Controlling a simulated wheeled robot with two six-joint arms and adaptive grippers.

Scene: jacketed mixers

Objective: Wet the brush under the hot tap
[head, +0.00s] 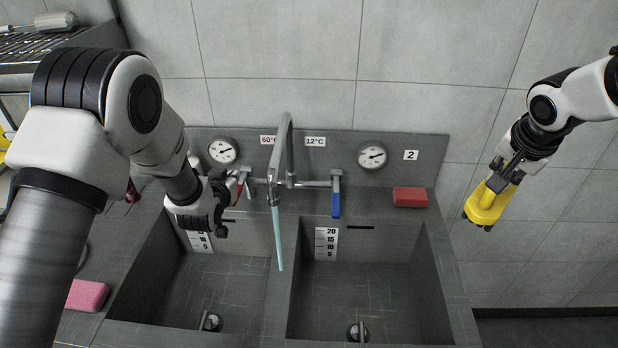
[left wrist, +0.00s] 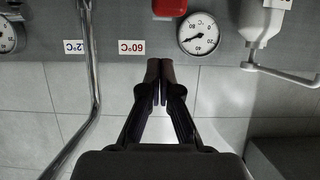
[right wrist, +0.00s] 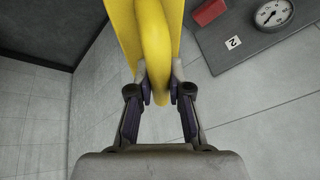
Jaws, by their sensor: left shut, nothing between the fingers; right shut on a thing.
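My right gripper (head: 497,184) is shut on a yellow thing, apparently the brush (head: 484,206), held in the air right of the sinks. It fills the top middle of the right wrist view (right wrist: 156,45); no bristles can be made out. The tap (head: 284,145) stands at the back middle, and a pale blue stream (head: 278,240) falls from its spout. A red lever (head: 239,190) is below the 60°C sign (head: 268,140), a blue lever (head: 336,204) below the 12°C sign (head: 315,141). My left gripper (head: 219,208) is shut and empty beside the red lever; contact is unclear.
Two basins with drains (head: 358,331) lie in front, split by a divider. A red block (head: 410,197) sits on the right ledge and a pink block (head: 88,295) on the left. Gauges (head: 372,156) are on the back panel. Free room lies above the right basin.

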